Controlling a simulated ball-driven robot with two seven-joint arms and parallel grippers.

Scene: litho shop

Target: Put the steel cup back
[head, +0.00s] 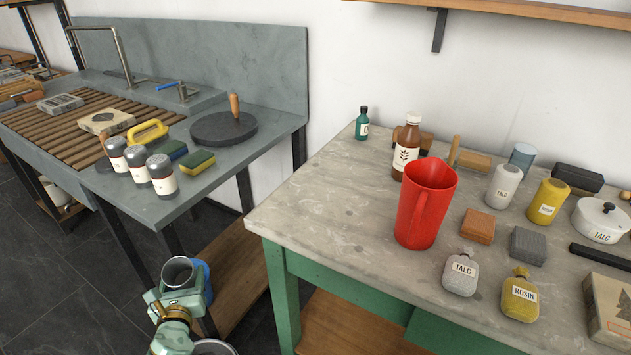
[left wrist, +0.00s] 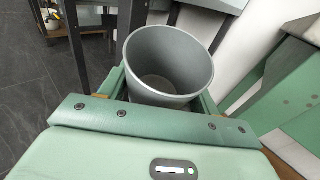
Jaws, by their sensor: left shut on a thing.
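The steel cup (head: 178,271) is a plain grey, open-topped cup. My left gripper (head: 178,297) is shut on it and holds it in front of the gap between the sink unit and the green-legged table, lower than their tops. In the left wrist view, the cup (left wrist: 168,62) stands between the green fingers with its mouth showing and looks empty. Its lower part is hidden by the gripper. My right gripper is in neither view.
The stone-topped table (head: 335,215) carries a red jug (head: 426,204), a brown bottle (head: 406,148), talc and rosin containers and blocks. The sink unit (head: 262,121) holds several shakers and sponges. A blue object (head: 206,283) shows right behind the cup.

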